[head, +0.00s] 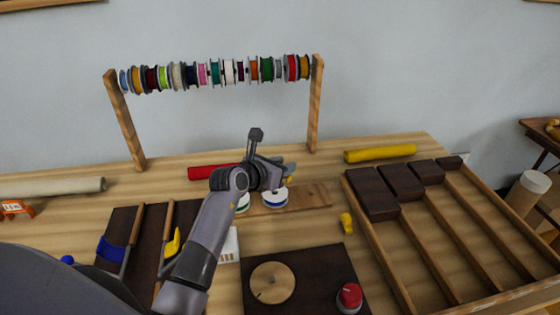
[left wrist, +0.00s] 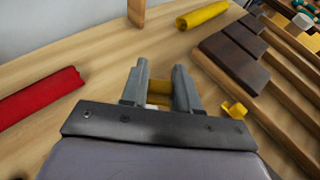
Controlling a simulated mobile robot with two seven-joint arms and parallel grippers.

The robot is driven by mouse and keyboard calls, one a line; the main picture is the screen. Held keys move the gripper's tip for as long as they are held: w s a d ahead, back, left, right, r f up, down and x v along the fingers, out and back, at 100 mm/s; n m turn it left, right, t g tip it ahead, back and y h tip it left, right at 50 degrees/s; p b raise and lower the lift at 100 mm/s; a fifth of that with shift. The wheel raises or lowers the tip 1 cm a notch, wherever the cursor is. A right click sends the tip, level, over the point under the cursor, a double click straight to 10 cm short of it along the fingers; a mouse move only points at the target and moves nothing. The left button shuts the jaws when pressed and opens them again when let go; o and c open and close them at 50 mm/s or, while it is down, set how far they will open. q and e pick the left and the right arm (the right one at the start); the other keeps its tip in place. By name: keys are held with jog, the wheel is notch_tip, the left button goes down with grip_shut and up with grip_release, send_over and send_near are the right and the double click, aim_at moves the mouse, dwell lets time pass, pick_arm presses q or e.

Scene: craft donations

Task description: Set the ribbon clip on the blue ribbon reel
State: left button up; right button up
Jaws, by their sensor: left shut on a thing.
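My left gripper (head: 289,167) is shut on a small yellow piece, which looks like the ribbon clip (left wrist: 159,92), seen between the fingers in the left wrist view. In the head view only a bit of yellow shows by the fingertips. The blue ribbon reel (head: 274,200) is white with a blue band and lies flat on a wooden board (head: 314,196). The gripper is above it, and part of its top is hidden. A green-banded reel (head: 243,204) sits to its left, partly behind my arm. My right gripper is not in view.
Another yellow piece (head: 346,222) lies right of the board. A slotted wooden tray (head: 440,243) fills the right side. A dark mat with a round wooden disc (head: 272,282) and red-topped item (head: 349,297) is in front. A spool rack (head: 316,105) stands behind.

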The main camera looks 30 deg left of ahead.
aim_at(281, 195)
pick_arm(q)
jog(key=shift+f, duration=0.55)
notch_tip(281, 195, down, 2)
jog(key=shift+f+b, duration=0.2)
jog(key=shift+b, duration=0.45)
notch_tip(281, 195, down, 2)
jog(key=shift+f+b, duration=0.1)
jog(key=shift+b, duration=1.15)
jog(key=shift+f+b, duration=0.35)
jog(key=shift+f, duration=0.4)
jog(key=o, duration=1.1)
jog(key=shift+s, duration=0.1)
